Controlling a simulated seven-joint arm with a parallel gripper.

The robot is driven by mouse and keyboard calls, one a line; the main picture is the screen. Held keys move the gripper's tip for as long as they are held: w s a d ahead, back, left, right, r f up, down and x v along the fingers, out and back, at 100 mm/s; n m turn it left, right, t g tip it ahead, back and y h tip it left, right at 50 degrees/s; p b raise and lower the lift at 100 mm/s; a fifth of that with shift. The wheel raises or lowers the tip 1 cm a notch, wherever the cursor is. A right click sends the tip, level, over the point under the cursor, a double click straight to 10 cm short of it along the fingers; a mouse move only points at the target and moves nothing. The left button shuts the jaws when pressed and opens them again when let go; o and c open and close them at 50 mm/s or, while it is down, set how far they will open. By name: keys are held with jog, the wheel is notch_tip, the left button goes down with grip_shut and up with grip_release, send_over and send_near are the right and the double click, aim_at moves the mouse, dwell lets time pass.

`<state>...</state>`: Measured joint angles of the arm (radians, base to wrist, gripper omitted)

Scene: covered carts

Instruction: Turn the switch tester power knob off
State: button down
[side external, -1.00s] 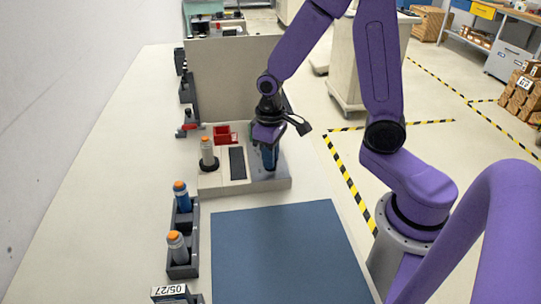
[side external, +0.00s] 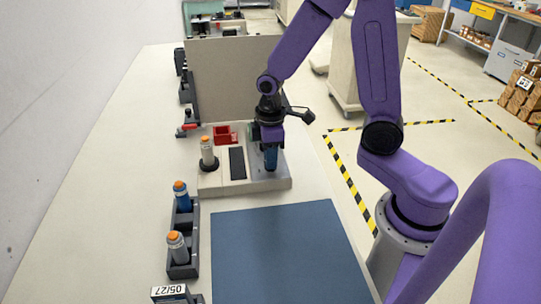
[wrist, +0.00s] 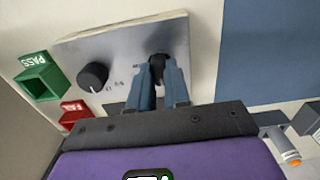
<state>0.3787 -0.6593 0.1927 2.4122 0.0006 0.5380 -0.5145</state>
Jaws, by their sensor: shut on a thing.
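The switch tester (side external: 210,181) is a pale box with a silver metal panel (wrist: 120,48), standing on the bench. In the wrist view the panel carries a round black knob (wrist: 94,76) on the left and another black knob (wrist: 158,60) on the right. My gripper (wrist: 158,72) is shut on the right knob, its two blue-grey fingers on either side of it. The fingers hide part of this knob, and the small print near it is too blurred to read. In the side view my gripper (side external: 270,168) points down at the tester's right side; the knobs are hidden there.
A green PASS bin (wrist: 38,77) and a red FAIL bin (wrist: 74,112) sit beside the panel. A grey, orange-topped cylinder (side external: 207,151) stands on the tester's left. A dark rack (side external: 183,268) holds two orange-topped cylinders. A blue mat (side external: 280,250) lies clear in front.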

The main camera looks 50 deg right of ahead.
jog(key=shift+w+r, duration=0.1)
jog(key=c, duration=1.1)
grip_release()
notch_tip(320, 180, up, 17)
jog(key=shift+r, duration=0.2)
jog(key=s+a+f+n, duration=0.1)
jog(key=s+f, duration=0.2)
jog(key=s, duration=0.3)
jog(key=s+a+f+n, duration=0.1)
jog(key=s+f, duration=0.2)
jog(key=s, duration=0.4)
jog(key=s+a+f+n, duration=0.1)
jog(key=s+f, duration=0.2)
jog(key=s, duration=0.3)
jog(key=shift+s+a+n, duration=0.25)
jog(key=shift+a+n, duration=0.05)
